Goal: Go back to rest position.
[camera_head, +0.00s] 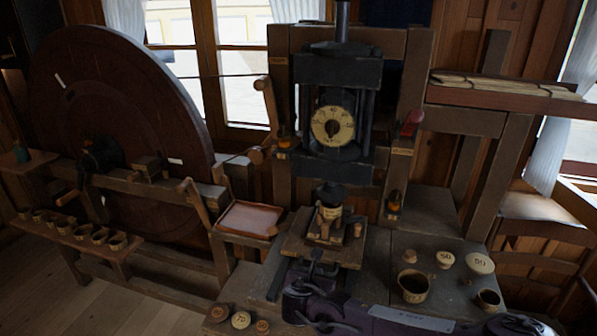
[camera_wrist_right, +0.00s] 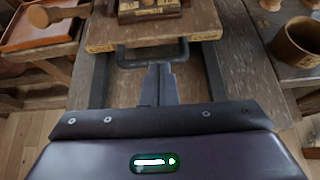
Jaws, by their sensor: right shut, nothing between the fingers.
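My right gripper (camera_head: 316,262) is at the bottom centre of the head view, with its purple arm coming in from the lower right. In the right wrist view the gripper fingers (camera_wrist_right: 163,82) are shut together with nothing between them. They point at the dark handle (camera_wrist_right: 150,54) on the front of a wooden sliding board (camera_wrist_right: 200,22). In the head view the fingertips are close to this handle; whether they touch it I cannot tell. My left gripper is not in view.
A press with a round dial (camera_head: 333,125) stands behind the board (camera_head: 352,252). Cups and numbered spools (camera_head: 480,263) stand on the bench at right. Other round pieces (camera_head: 241,320) lie near the front edge. A shallow tray (camera_head: 250,218) and a large wheel (camera_head: 110,90) are at left.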

